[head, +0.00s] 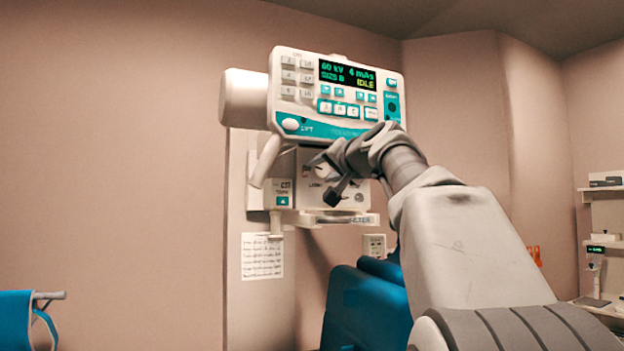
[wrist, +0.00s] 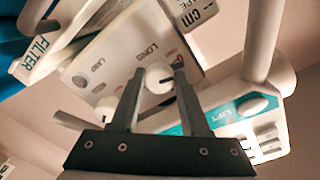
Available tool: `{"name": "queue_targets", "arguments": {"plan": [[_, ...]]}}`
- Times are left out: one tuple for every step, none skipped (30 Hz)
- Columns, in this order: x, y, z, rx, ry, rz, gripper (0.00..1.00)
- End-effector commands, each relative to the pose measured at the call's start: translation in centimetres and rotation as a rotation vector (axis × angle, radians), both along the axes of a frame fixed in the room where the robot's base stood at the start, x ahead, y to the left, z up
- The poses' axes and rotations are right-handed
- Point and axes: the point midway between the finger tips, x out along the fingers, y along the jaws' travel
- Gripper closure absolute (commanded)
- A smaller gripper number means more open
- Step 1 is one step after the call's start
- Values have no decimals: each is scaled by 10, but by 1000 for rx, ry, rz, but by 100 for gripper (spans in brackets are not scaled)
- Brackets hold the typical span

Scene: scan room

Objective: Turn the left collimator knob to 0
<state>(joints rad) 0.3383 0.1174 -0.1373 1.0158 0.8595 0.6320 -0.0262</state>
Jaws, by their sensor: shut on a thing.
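The white collimator panel (head: 342,165) hangs below the console, its face partly hidden by my arm. In the wrist view the panel (wrist: 128,42) appears rotated, with a LONG label beside one round white knob (wrist: 158,78). This is the left collimator knob (head: 322,171) in the head view. My gripper (wrist: 158,69) is shut on it, with a dark finger on each side. My gripper (head: 324,172) also reaches the panel in the head view. A second white knob (wrist: 107,106) is partly behind the left finger. I cannot read the knob's setting.
The control console (head: 335,95) with an IDLE screen sits just above my gripper. A white handle (head: 267,160) hangs to the left. A FILTER-marked plate (wrist: 42,52) lies beside the panel. A blue chair-like object (head: 365,305) stands below.

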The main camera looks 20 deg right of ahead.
Motion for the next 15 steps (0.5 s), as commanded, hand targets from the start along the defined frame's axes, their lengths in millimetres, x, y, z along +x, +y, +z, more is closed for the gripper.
{"name": "queue_targets", "arguments": {"plan": [[0,0,-2,-35,-2,1,100],[0,0,-2,-55,-3,0,100],[0,0,-2,-82,-3,0,100],[0,0,-2,-100,-4,0,100],[0,0,-2,-118,-5,0,100],[0,0,-2,-139,-6,0,100],[0,0,-2,-154,-7,0,100],[0,0,-1,-167,-7,0,100],[0,0,-1,-185,-7,0,100],[0,0,-1,-196,-8,-1,100],[0,0,-1,-206,-9,-1,100],[0,0,-1,-219,-9,-1,100],[0,0,0,-227,-10,-1,100],[0,0,0,-234,-10,-1,100],[0,0,0,-241,-10,-1,100]]}}
